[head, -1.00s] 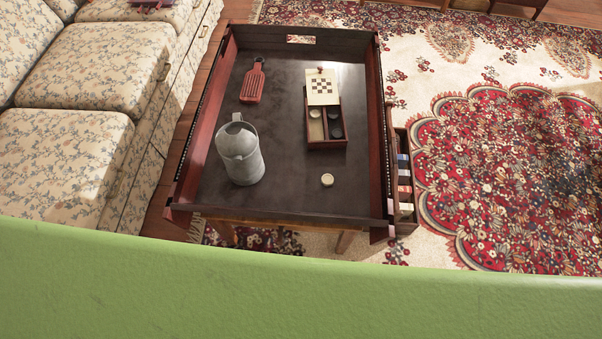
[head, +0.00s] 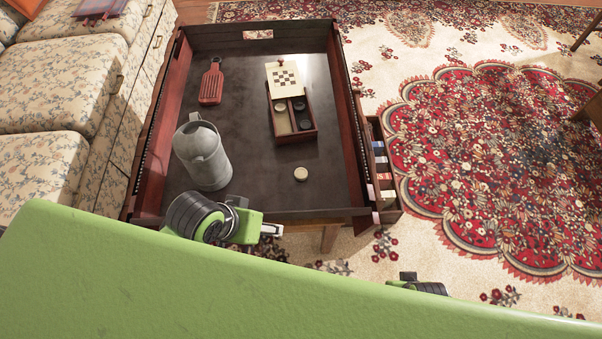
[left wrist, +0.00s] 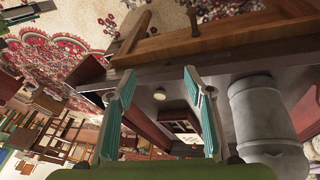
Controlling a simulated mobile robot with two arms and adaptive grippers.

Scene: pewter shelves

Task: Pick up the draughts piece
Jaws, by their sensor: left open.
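The loose draughts piece (head: 300,173) is a pale round disc lying flat on the dark tray table, near its front edge. It also shows in the left wrist view (left wrist: 159,95), framed between my fingers. My left gripper (left wrist: 160,76) is open and empty, with teal pads on both fingers, and is apart from the piece. In the head view my left gripper (head: 270,229) is at the table's front edge, below and left of the piece. My right gripper is not visible; only a bit of that arm shows at lower right.
A grey metal jug (head: 204,158) stands left of the piece. Behind the piece is an open wooden games box (head: 294,138) holding light and dark pieces. A red board (head: 211,84) lies at back left. Raised side walls border the table (head: 240,100). A sofa (head: 60,100) stands left.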

